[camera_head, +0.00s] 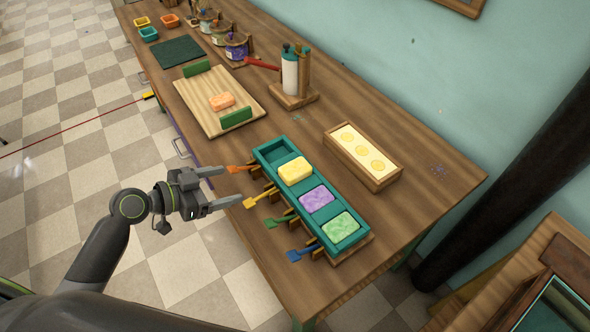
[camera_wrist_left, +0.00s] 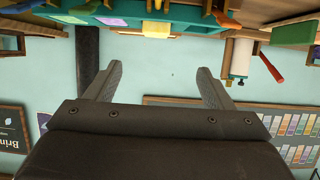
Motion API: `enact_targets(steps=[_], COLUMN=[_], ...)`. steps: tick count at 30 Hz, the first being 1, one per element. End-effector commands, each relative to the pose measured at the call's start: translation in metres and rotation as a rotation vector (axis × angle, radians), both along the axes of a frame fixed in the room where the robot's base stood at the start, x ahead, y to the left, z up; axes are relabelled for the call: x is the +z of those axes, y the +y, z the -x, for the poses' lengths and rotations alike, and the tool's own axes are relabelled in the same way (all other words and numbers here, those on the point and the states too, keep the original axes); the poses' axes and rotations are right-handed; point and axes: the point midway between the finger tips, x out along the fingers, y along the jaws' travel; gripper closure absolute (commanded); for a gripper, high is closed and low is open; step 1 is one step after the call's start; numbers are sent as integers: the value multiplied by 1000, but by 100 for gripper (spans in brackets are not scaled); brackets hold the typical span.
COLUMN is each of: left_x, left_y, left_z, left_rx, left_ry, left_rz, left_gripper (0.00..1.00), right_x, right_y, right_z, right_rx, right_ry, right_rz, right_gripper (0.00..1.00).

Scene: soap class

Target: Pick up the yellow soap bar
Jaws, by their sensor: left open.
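The yellow soap bar (camera_head: 295,170) sits in a compartment of the teal tray (camera_head: 271,142), on the wooden table. In the same tray are a purple soap bar (camera_head: 317,198) and a green soap bar (camera_head: 341,227); the compartment at the far end looks empty. My left gripper (camera_head: 232,186) is open and empty, to the left of the tray and apart from the yellow bar. My right gripper is not seen.
Orange, yellow, green and blue paddles (camera_head: 258,199) stick out from the tray's near side, close to my left gripper. A wooden board (camera_head: 190,92) holds an orange soap bar (camera_head: 222,102). A wooden box (camera_head: 379,181) and a bottle stand (camera_head: 294,100) are behind the tray.

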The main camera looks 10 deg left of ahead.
Motion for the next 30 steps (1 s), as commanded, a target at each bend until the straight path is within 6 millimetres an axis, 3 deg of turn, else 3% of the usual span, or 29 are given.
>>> enact_targets(steps=[18,30], left_x=[-34,-44], left_y=[-63,-84], left_z=[-63,-78], left_rx=[3,3], left_ry=[3,3], left_rz=[4,4], left_gripper=[25,25], right_x=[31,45], right_y=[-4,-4], right_z=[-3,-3], right_rx=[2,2], right_ry=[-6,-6], right_rz=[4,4], right_gripper=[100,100])
